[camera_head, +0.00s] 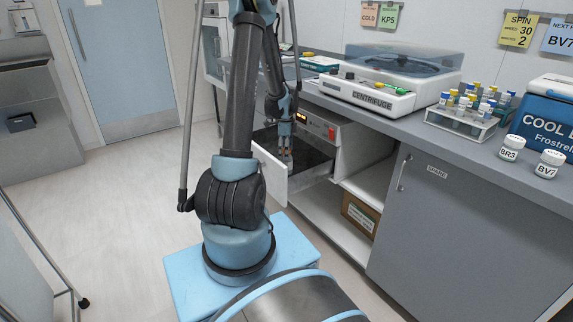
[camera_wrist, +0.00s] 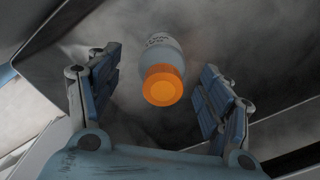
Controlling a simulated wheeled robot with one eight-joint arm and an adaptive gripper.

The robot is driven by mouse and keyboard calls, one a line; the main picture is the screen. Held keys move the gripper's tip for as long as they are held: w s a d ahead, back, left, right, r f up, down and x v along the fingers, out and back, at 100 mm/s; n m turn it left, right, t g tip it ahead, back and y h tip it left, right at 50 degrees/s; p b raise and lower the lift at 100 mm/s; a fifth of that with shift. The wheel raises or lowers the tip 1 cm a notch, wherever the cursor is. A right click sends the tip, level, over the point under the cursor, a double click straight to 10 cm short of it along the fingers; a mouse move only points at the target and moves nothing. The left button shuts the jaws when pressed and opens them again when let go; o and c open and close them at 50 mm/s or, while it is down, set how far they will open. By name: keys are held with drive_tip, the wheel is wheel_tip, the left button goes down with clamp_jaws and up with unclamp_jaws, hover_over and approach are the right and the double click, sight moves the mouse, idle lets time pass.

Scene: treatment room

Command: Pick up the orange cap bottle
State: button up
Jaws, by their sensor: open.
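The orange cap bottle (camera_wrist: 163,75) shows in the wrist view, between and beyond the fingertips of my gripper (camera_wrist: 160,92). Its orange cap faces the camera, and its pale body with dark lettering extends away toward the top. My gripper is open, with a finger on each side of the bottle and a visible gap on both sides. In the head view my gripper (camera_head: 286,152) reaches down into the open drawer (camera_head: 272,181) under the counter. The bottle cannot be made out there.
A cardboard box (camera_head: 360,214) sits on the lower shelf.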

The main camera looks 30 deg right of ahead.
drive_tip(key=shift+d+f, duration=0.15)
drive_tip(key=shift+f, duration=1.2)
drive_tip(key=shift+d+f, duration=0.15)
drive_tip(key=shift+f, duration=1.2)
drive_tip(key=c, duration=1.3)
